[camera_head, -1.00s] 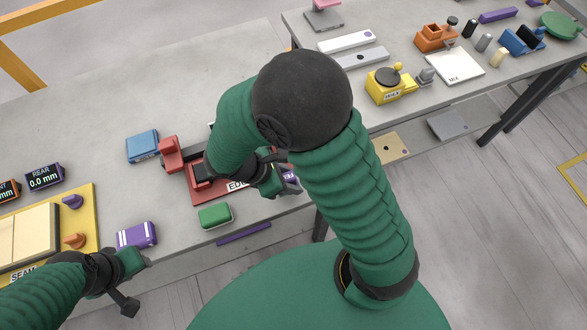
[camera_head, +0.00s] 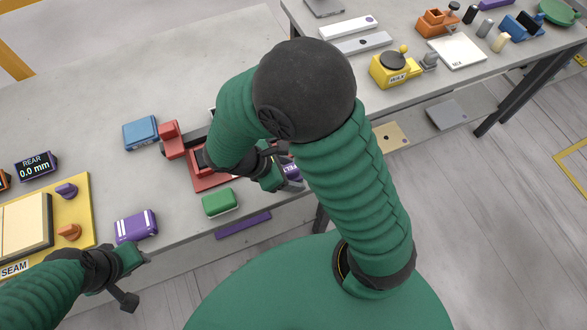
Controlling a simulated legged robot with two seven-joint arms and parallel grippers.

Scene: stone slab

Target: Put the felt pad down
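I cannot pick out the felt pad with certainty. My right gripper (camera_head: 284,180) is low over the front edge of the stone-grey bench (camera_head: 75,125), right of the red fixture (camera_head: 172,140). My forearm and wrist hide much of it, so I cannot tell whether it holds anything. A purple labelled piece (camera_head: 291,169) shows partly beside its fingers. My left gripper (camera_head: 130,279) is open and empty at the lower left, near the purple block with white stripes (camera_head: 136,227).
A green block (camera_head: 219,202) and a blue block (camera_head: 140,133) lie near the red fixture. A yellow seam board (camera_head: 77,211) and a rear display (camera_head: 37,166) stand at left. A second bench at upper right bears a yellow device (camera_head: 390,72) and a white plate (camera_head: 457,52).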

